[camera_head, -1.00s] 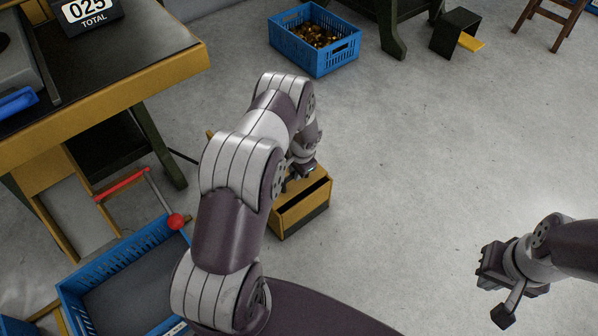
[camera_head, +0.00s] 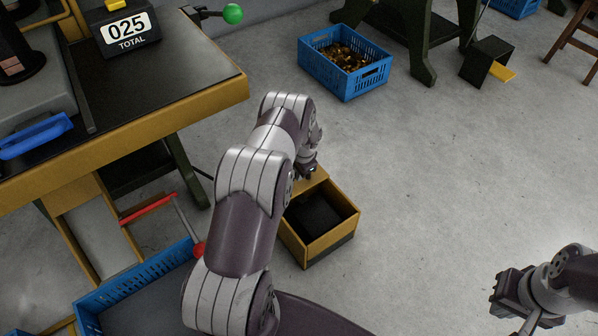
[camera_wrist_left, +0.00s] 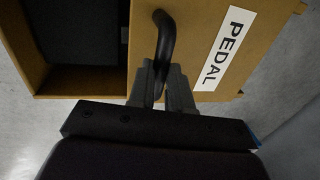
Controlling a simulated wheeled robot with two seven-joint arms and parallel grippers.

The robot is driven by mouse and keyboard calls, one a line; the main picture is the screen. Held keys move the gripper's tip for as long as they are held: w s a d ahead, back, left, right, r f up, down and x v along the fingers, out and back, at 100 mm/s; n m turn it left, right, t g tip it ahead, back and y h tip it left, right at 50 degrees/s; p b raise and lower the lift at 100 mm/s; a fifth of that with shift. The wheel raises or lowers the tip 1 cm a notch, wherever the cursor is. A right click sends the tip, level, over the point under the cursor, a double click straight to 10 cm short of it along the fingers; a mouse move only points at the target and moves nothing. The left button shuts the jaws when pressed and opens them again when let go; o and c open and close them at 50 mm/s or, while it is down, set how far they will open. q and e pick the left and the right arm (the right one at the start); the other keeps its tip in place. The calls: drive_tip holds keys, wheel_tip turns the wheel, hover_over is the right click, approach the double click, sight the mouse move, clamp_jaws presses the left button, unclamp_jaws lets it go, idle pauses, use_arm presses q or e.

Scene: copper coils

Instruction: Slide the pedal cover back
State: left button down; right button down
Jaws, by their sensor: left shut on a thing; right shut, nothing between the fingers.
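The yellow pedal box (camera_head: 325,246) stands on the floor, its front part open with a black pedal (camera_head: 318,212) inside. In the left wrist view, the yellow cover (camera_wrist_left: 192,40) bears a white PEDAL label and a curved black handle (camera_wrist_left: 164,35). The box opening with the black pedal (camera_wrist_left: 75,30) lies left of the cover there. My left gripper (camera_wrist_left: 162,82) is shut on the handle. In the head view it (camera_head: 310,170) is at the back of the box, partly hidden by my arm. My right gripper (camera_head: 508,292) is shut and empty, away at the right.
A blue crate with brass-coloured pieces (camera_head: 344,62) sits on the floor behind. A workbench (camera_head: 180,105) with a yellow edge is at left. A red-knobbed lever (camera_head: 187,222) and another blue crate (camera_head: 140,275) are near my left arm. The floor right of the box is clear.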

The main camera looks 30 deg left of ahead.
use_arm(q)
drive_tip(key=c, duration=1.1)
unclamp_jaws()
drive_tip(key=shift+o, duration=0.2)
wheel_tip(320, 180, up, 12)
drive_tip(key=s+d+p, duration=0.1)
drive_tip(key=d+p, duration=0.1)
drive_tip(key=p, duration=0.4)
drive_tip(key=shift+d+r, duration=0.15)
drive_tip(key=shift+r, duration=0.1)
